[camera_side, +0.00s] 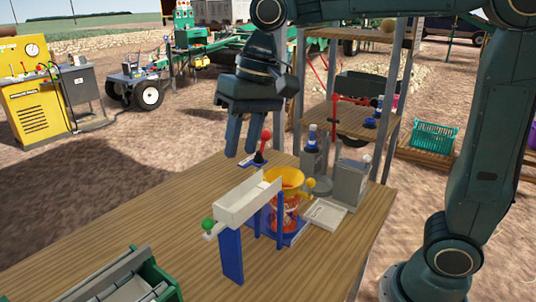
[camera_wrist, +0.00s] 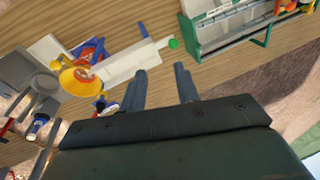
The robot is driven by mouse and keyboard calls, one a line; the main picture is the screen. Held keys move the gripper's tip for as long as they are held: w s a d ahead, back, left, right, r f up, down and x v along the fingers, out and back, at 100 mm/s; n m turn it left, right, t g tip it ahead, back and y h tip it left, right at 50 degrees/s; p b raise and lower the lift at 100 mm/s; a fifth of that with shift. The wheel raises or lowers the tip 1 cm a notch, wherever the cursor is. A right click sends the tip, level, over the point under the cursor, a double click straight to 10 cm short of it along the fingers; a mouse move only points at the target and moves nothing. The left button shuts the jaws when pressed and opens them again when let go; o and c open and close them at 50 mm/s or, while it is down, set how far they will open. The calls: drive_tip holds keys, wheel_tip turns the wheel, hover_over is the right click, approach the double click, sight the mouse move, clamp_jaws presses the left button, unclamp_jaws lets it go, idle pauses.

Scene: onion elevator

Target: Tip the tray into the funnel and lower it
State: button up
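The tray (camera_side: 238,203) is a long white trough on blue posts, with a green knob (camera_side: 208,225) at its near left end. It also shows in the wrist view (camera_wrist: 128,64), with the green knob (camera_wrist: 173,43) at its right end. The yellow funnel (camera_side: 285,181) stands at the tray's other end, above a red and clear container (camera_side: 288,215) on a blue base. It also shows in the wrist view (camera_wrist: 80,78). My gripper (camera_side: 240,150) hangs above the table behind the tray, apart from it. Its fingers (camera_wrist: 160,88) are spread and hold nothing.
A red-knobbed lever (camera_side: 264,146) stands behind the tray. Grey boxes and a blue-capped bottle (camera_side: 312,138) stand to the right. A green-framed machine (camera_side: 135,280) sits at the front left. The table's (camera_side: 140,220) left part is clear.

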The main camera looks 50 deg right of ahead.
drive_tip(key=s+d+f+n+t+h, duration=0.1)
drive_tip(key=s+d+f+t, duration=0.1)
drive_tip(key=s+d, duration=0.3)
drive_tip(key=s+d+f+t+h, duration=0.1)
drive_tip(key=s+d, duration=0.5)
drive_tip(key=s, duration=0.6)
drive_tip(key=shift+f+n+t, duration=0.4)
drive_tip(key=shift+f+t, duration=0.2)
drive_tip(key=shift+f, duration=0.5)
drive_tip(key=shift+r, duration=0.1)
drive_tip(key=w+a+r+m+g+y, duration=0.1)
drive_tip(key=w+a+g, duration=0.1)
drive_tip(key=w+a, duration=0.5)
drive_tip(key=w+a+r+m+g+y, duration=0.1)
drive_tip(key=w+a, duration=0.6)
drive_tip(key=w, duration=0.7)
drive_tip(key=shift+w+r+g, duration=0.2)
drive_tip(key=shift+r+g, duration=0.5)
drive_tip(key=shift+g, duration=0.4)
drive_tip(key=shift+f, duration=0.15)
